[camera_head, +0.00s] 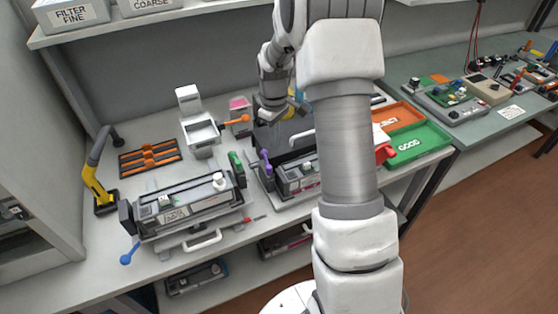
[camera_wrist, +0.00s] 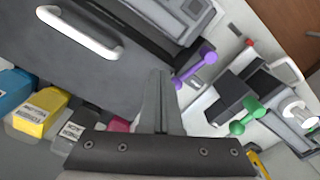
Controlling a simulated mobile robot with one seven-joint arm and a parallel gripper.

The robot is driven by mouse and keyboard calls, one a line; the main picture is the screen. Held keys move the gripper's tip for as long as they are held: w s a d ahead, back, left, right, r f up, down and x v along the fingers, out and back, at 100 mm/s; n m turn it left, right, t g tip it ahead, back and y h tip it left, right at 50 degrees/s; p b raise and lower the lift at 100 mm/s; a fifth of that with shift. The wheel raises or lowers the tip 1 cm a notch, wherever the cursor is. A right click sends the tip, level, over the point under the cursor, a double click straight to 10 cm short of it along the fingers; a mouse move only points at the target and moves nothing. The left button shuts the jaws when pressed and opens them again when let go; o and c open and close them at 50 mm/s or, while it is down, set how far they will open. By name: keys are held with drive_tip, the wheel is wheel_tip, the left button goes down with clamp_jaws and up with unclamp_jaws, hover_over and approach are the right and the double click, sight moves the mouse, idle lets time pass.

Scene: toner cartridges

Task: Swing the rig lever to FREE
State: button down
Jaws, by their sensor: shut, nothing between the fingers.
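My gripper (camera_wrist: 160,78) is shut and empty in the wrist view, its fingers over a dark grey panel. A purple lever with round ends (camera_wrist: 197,68) lies just right of the fingertips, apart from them. It also shows at the middle rig in the head view (camera_head: 266,163). A green lever (camera_wrist: 250,115) is further right; in the head view it stands at the left rig's right end (camera_head: 236,168). A blue-knobbed lever (camera_head: 128,257) is at the left rig's front. An orange-knobbed lever (camera_head: 237,120) is behind. No FREE marking is legible, so I cannot tell which is the rig lever.
A white handle (camera_wrist: 80,32) stands out from the grey panel. Yellow (camera_wrist: 30,115), cyan and magenta cartridges sit close by my gripper. The left rig (camera_head: 190,212) holds a cartridge. Orange and green (camera_head: 420,143) trays lie to the right. A yellow-handled tool (camera_head: 97,185) stands far left.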

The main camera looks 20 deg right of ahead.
wheel_tip(320, 180, up, 6)
drive_tip(key=p, duration=0.3)
drive_tip(key=shift+p, duration=0.35)
idle(0.3)
drive_tip(key=s+a+r+m+t, duration=0.1)
drive_tip(key=s+a+r, duration=0.2)
drive_tip(key=s+r, duration=0.35)
drive_tip(key=s+a+r+m+t, duration=0.2)
drive_tip(key=s+a+r, duration=0.15)
drive_tip(key=r, duration=0.55)
drive_tip(key=s+a+r+m+t, duration=0.1)
drive_tip(key=s+r, duration=0.1)
drive_tip(key=s, duration=0.6)
drive_tip(key=s+a+r+m+t, duration=0.1)
drive_tip(key=s+a+m, duration=0.1)
drive_tip(key=s, duration=0.6)
drive_tip(key=shift+s+a+r+t, duration=0.2)
drive_tip(key=shift+s+r+t, duration=0.1)
drive_tip(key=shift+r, duration=0.1)
